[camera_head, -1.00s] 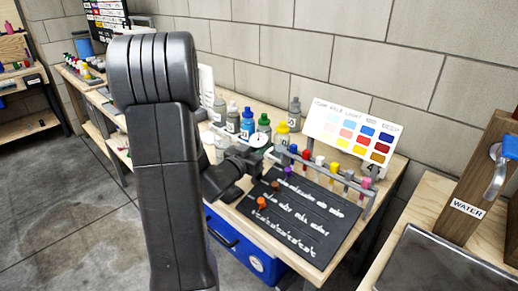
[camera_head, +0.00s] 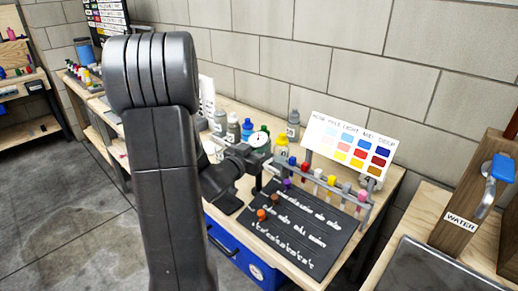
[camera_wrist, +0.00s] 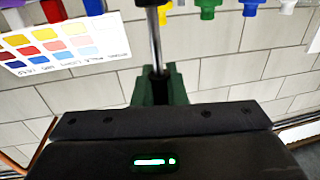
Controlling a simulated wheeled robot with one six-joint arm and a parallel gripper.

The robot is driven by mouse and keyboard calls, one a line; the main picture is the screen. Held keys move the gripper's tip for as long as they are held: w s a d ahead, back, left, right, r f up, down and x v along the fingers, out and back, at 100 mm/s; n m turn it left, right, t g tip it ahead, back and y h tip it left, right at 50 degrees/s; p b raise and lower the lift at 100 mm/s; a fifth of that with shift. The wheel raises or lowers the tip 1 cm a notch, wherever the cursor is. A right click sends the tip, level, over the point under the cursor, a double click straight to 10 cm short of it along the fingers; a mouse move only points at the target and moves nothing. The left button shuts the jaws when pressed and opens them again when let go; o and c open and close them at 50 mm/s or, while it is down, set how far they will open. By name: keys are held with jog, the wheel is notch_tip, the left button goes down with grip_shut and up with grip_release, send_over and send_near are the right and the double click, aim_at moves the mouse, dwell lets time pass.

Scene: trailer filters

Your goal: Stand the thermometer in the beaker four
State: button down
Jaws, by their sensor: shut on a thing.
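The thermometer has a round white dial (camera_head: 258,139) in the head view. Its thin metal stem (camera_wrist: 156,45) shows in the wrist view, running between my fingers. My gripper (camera_wrist: 158,82) is shut on this stem; in the head view my dark wrist is over the bench, left of the tube rack. Several bottle-like containers stand behind it. A yellow one (camera_head: 282,149) just right of the dial bears a mark that may be a 4. I cannot tell for sure which container is beaker four. The stem's lower end is hidden in the head view.
A rack of colour-topped tubes (camera_head: 331,181) stands right of my gripper, behind a black lettered mat (camera_head: 308,226). A colour chart (camera_head: 350,145) stands behind. A blue box (camera_head: 238,252) is below the bench. A separate bench with a WATER post (camera_head: 470,205) is at right.

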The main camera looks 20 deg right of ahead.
jog(key=shift+r+p, duration=2.75)
jog(key=shift+r, duration=0.85)
